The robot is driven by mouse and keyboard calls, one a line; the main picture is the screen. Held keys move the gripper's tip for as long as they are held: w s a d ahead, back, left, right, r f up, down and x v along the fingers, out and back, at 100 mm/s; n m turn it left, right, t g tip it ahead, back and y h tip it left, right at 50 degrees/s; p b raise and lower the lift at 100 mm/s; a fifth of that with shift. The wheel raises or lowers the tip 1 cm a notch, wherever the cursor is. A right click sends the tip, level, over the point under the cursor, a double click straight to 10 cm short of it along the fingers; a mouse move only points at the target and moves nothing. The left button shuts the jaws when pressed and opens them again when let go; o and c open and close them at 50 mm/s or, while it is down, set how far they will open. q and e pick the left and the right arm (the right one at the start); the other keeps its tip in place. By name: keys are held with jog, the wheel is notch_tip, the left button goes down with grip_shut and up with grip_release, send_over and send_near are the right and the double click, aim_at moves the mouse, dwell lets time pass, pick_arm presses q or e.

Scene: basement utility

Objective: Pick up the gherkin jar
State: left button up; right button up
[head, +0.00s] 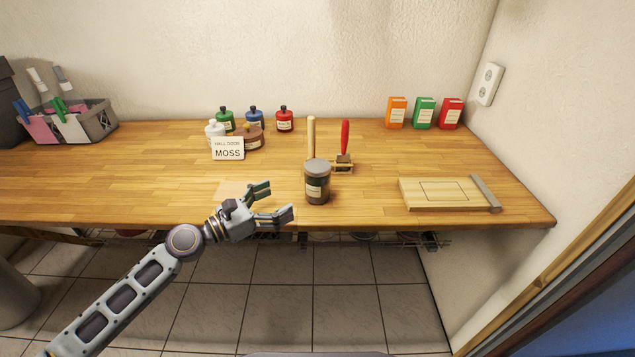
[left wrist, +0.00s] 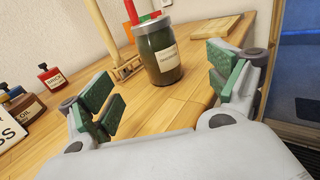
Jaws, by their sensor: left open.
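The gherkin jar (head: 317,186) is a dark green jar with a grey lid and a pale label, upright near the front edge of the wooden worktop. In the left wrist view the jar (left wrist: 160,58) stands ahead, between the two fingers but beyond their tips. My left gripper (head: 276,202) is open and empty, just left of the jar at the worktop's front edge, its fingers pointing toward it. Its green-padded fingers also show in the left wrist view (left wrist: 165,90). There is a gap between the fingers and the jar. My right gripper is not in view.
A wooden holder (head: 343,168) with a red-handled tool and a pale wooden handle stands close behind the jar. A MOSS sign (head: 228,149) and several paint bottles are behind left. A wooden board (head: 440,194) lies to the right. Three coloured boxes stand at the back right.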

aim_at(307, 185)
pick_arm(q)
jog(key=shift+p+x, duration=0.35)
jog(key=shift+x, duration=1.95)
jog(key=shift+p+x, duration=0.45)
jog(key=shift+x, duration=1.25)
jog(key=shift+w+d, duration=0.1)
jog(key=shift+d, duration=0.1)
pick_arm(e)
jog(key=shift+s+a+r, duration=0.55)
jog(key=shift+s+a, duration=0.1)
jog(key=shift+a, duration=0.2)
pick_arm(q)
jog(key=shift+w, duration=0.1)
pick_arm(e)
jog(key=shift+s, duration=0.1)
pick_arm(q)
jog(key=shift+w+d+f, duration=0.1)
jog(key=shift+w+d, duration=0.2)
jog(key=shift+d, duration=0.05)
jog(key=shift+x, duration=2.05)
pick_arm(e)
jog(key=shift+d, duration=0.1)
pick_arm(q)
jog(key=shift+w+a+f, duration=0.1)
jog(key=shift+f, duration=0.15)
jog(key=shift+c, duration=0.4)
